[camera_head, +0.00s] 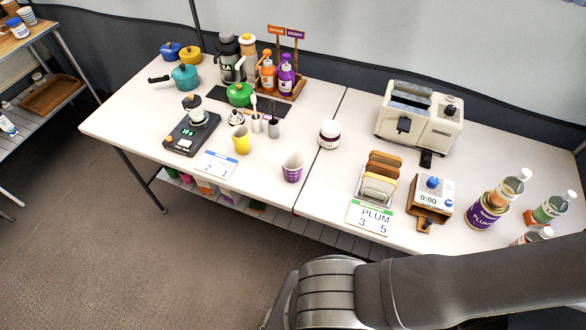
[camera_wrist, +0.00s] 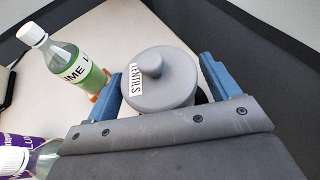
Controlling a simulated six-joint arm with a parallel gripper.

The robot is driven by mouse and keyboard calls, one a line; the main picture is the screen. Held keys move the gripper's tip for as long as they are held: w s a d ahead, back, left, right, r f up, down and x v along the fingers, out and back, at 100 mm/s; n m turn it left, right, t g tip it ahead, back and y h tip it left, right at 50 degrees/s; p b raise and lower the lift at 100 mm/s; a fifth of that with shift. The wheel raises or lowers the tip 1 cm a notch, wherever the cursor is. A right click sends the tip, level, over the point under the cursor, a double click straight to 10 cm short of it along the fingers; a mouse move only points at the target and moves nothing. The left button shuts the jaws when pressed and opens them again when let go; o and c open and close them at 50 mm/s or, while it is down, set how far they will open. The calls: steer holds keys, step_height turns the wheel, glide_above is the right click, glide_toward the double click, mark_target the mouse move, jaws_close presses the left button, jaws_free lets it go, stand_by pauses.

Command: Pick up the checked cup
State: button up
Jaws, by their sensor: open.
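In the head view my gripper is out of sight; only my arm shows at the lower right, well to the right of the cup.
A yellow cup (camera_head: 240,140) stands left of the checked cup, behind a price card (camera_head: 217,164). A lime bottle (camera_wrist: 66,65) is near my left finger.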

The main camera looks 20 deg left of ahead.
steer(key=shift+o, duration=0.7)
